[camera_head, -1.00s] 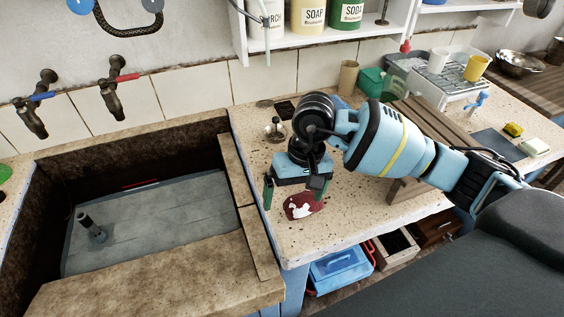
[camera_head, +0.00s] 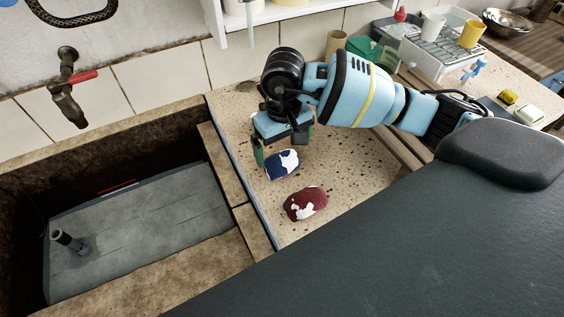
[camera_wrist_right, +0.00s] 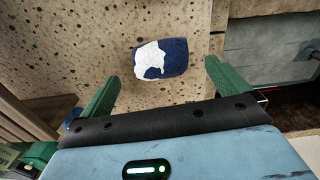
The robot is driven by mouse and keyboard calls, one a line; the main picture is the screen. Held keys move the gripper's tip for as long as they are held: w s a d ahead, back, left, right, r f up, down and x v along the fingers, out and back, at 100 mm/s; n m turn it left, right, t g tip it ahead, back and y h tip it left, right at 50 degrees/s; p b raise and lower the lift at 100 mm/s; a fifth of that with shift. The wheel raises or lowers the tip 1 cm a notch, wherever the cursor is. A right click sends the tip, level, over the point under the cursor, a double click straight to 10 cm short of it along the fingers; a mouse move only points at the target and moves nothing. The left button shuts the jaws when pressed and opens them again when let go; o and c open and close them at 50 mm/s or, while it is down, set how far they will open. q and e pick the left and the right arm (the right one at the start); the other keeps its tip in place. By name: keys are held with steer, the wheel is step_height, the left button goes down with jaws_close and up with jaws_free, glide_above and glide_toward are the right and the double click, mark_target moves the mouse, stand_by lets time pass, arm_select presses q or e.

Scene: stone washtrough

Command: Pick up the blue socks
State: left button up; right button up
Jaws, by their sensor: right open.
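The blue socks (camera_head: 282,164) are a rounded blue bundle with a white patch, lying on the speckled stone counter (camera_head: 345,165) beside the trough. They also show in the right wrist view (camera_wrist_right: 174,60), ahead of the fingertips and between their lines. My right gripper (camera_head: 283,145) is open and empty, just behind the socks in the head view. My left gripper is not in view.
A dark red and white bundle (camera_head: 306,204) lies on the counter in front of the blue socks. The stone trough (camera_head: 228,168) is to the left, with a red-handled tap (camera_head: 70,90) above. A dish rack (camera_head: 440,52) and cups stand at the back right.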

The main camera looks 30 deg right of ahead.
mark_target(282, 157)
steer(key=shift+f, duration=0.2)
steer(key=f, duration=0.4)
steer(key=shift+w+f+p, duration=0.1)
steer(key=shift+w+p, duration=0.2)
steer(key=shift+p, duration=0.05)
steer(key=shift+f, duration=0.3)
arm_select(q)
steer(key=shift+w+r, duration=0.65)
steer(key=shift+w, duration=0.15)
arm_select(e)
steer(key=shift+c, duration=1.3)
steer(key=c, duration=0.9)
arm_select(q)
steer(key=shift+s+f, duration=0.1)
arm_select(e)
steer(key=shift+o, duration=0.2)
steer(key=shift+r, duration=0.1)
